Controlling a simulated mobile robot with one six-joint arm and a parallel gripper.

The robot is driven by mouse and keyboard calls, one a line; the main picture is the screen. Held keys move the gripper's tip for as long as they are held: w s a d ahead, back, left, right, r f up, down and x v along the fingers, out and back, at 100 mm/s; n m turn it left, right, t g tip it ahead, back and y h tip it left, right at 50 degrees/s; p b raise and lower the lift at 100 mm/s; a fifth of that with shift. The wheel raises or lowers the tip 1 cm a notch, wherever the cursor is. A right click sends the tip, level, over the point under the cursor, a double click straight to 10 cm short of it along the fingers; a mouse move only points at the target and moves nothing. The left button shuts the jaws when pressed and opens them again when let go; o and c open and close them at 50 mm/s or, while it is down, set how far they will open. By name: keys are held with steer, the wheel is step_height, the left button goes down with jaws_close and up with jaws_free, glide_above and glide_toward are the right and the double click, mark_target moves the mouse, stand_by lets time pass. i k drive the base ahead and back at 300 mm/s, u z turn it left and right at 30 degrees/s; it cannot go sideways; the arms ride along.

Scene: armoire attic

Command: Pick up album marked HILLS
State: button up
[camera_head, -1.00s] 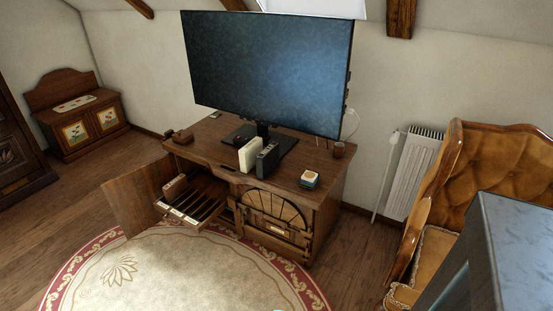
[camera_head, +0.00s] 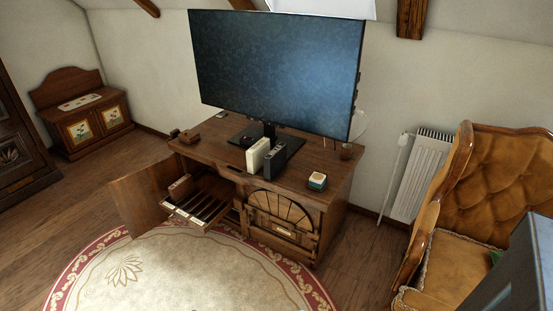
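Two upright album-like books stand on the desk in front of the monitor: a cream one (camera_head: 257,154) and a dark one (camera_head: 272,160) to its right. An open drawer (camera_head: 196,206) under the desk holds several narrow items with pale labels along the front. No lettering is readable, so I cannot tell which item is marked HILLS. My gripper is not in view.
The wooden desk (camera_head: 225,152) carries a large monitor (camera_head: 275,68) and small items. Its cabinet door (camera_head: 146,194) is swung open to the left. A round rug (camera_head: 185,270) lies in front. A tufted armchair (camera_head: 497,190) stands at right.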

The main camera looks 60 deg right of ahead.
mark_target(275, 160)
steer(key=u, duration=0.05)
steer(key=i, duration=1)
steer(key=z, duration=0.05)
